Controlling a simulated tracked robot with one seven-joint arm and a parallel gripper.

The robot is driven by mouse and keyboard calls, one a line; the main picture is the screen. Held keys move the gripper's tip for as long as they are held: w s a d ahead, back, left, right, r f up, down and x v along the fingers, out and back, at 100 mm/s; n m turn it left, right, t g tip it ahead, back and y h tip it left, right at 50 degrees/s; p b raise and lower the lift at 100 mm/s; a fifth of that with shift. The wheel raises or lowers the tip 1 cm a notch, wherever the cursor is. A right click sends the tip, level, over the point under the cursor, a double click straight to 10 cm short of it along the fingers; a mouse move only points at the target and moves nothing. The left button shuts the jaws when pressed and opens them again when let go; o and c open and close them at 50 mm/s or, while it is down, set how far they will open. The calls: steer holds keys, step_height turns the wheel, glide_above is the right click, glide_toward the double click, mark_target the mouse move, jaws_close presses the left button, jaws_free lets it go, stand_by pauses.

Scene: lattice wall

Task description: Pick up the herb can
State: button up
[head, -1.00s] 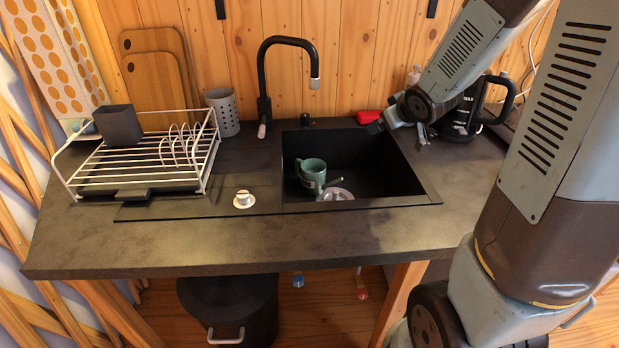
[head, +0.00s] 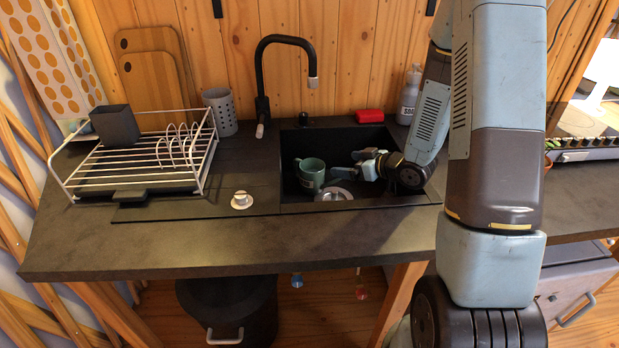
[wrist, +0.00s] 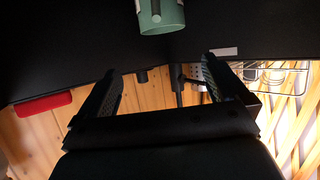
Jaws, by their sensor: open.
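No herb can can be made out in either view. My gripper (head: 345,164) is low in the black sink (head: 290,150) in the head view, right of a green mug (head: 310,174) and just above a silvery metal item (head: 334,194). In the wrist view the two dark fingers of my gripper (wrist: 165,82) stand wide apart with nothing between them. The green mug (wrist: 160,14) shows there at the top edge, beyond the fingers. My arm hides part of the counter to the right of the sink.
A black faucet (head: 263,85) rises behind the sink. A red sponge (head: 369,116) and white bottle (head: 409,95) stand behind it. A stove (head: 590,143) is far right. The front counter is clear.

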glide_toward(314, 166)
steer(key=x, duration=0.3)
steer(key=shift+w+a+r, duration=0.25)
steer(key=shift+w+a, duration=0.1)
steer(key=shift+f+x, duration=0.2)
steer(key=shift+x, duration=1.15)
steer(key=shift+f+x, duration=0.15)
steer(key=shift+x, duration=1.2)
steer(key=shift+s+d, duration=0.1)
steer(key=shift+d, duration=0.05)
steer(key=shift+c, duration=0.2)
